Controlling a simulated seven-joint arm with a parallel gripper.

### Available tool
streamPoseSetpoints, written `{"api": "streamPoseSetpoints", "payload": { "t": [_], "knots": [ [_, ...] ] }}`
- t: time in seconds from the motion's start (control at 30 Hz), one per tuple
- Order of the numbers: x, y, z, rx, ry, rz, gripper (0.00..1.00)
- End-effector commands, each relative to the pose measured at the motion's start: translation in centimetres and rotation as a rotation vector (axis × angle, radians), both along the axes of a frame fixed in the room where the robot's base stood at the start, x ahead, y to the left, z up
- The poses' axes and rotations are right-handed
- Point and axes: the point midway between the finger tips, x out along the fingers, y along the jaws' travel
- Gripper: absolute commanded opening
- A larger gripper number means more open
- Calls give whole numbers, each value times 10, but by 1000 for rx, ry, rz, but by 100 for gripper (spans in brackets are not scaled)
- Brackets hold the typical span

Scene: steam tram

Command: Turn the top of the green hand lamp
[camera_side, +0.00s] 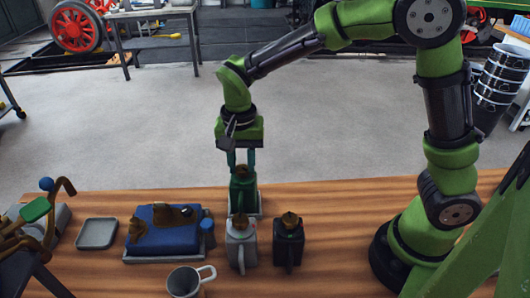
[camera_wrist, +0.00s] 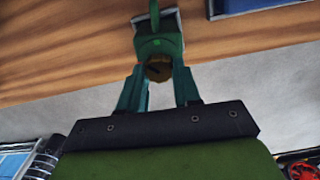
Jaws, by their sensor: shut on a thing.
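The green hand lamp (camera_side: 243,196) stands upright on a pale plate (camera_side: 259,205) on the wooden table, behind two other lamps. My gripper (camera_side: 242,166) comes down from above, its two teal fingers on either side of the lamp's brass top. In the wrist view the brass top (camera_wrist: 158,69) sits between the fingertips, and the green lamp body (camera_wrist: 157,45) lies beyond it. My gripper is shut on the top. The fingers hide part of it, and its turn angle cannot be told.
A grey lamp (camera_side: 240,249) and a black lamp (camera_side: 288,247) stand close in front. A blue block with brown pieces (camera_side: 165,240) is left, with a small empty grey tray (camera_side: 97,234) beside it. A grey mug (camera_side: 186,283) is at the front edge. Table right of the lamps is clear.

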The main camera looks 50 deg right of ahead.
Motion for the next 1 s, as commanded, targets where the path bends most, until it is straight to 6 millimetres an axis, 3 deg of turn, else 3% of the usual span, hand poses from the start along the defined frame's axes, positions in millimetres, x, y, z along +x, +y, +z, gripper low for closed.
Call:
{"api": "streamPoseSetpoints", "payload": {
  "t": [0.4,0.43,0.6,0.87,1.0],
  "knots": [
    [0,0,1,1,-2,7,2],
    [1,0,1,1,-2,6,35],
    [0,0,1,0,-1,6,58],
    [0,0,1,1,-1,6,58],
    [1,0,10,2,-4,6,58]
  ]
}}
